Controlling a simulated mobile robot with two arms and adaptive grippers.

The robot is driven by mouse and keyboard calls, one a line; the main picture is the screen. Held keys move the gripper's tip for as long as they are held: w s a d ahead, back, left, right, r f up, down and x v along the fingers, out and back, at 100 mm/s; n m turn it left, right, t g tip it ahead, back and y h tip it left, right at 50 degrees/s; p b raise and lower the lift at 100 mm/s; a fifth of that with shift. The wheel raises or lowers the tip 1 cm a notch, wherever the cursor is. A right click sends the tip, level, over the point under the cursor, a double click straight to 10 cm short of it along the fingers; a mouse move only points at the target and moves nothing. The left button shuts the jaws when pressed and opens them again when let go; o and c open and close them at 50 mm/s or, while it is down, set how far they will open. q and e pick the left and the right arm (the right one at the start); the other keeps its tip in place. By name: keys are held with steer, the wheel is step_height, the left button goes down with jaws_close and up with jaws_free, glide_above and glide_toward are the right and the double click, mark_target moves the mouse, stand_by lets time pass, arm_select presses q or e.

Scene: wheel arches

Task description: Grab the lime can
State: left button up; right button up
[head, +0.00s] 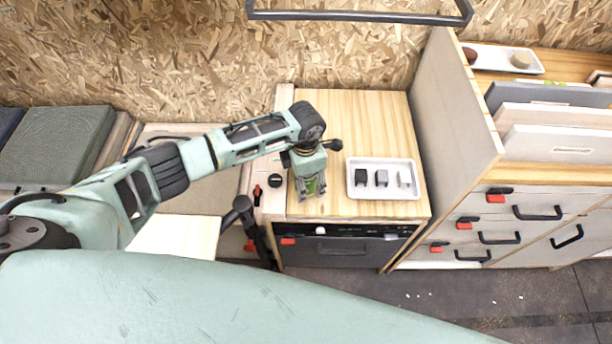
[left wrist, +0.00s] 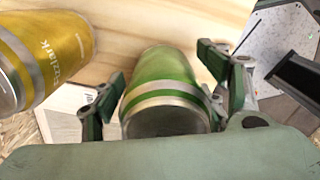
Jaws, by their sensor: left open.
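The lime can (left wrist: 162,68) is green with silver bands and lies in view between the two fingers of my left gripper (left wrist: 160,88) in the left wrist view. The fingers stand one on each side of it, open. I cannot tell whether either finger touches it. In the head view my left gripper (head: 309,188) points down over the left part of the wooden counter (head: 350,125), with a bit of the green can (head: 312,187) showing between its fingers. My right gripper is not in view.
A yellow can (left wrist: 45,55) stands close by at the left in the left wrist view. A white tray (head: 355,193) with three small blocks lies right of my gripper. A tall panel (head: 455,110) bounds the counter's right side. The counter's back is clear.

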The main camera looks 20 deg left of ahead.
arm_select(q)
steer(key=shift+c, duration=0.2)
steer(key=c, duration=1.5)
steer(key=shift+w+r, duration=0.1)
steer(key=shift+r, duration=0.1)
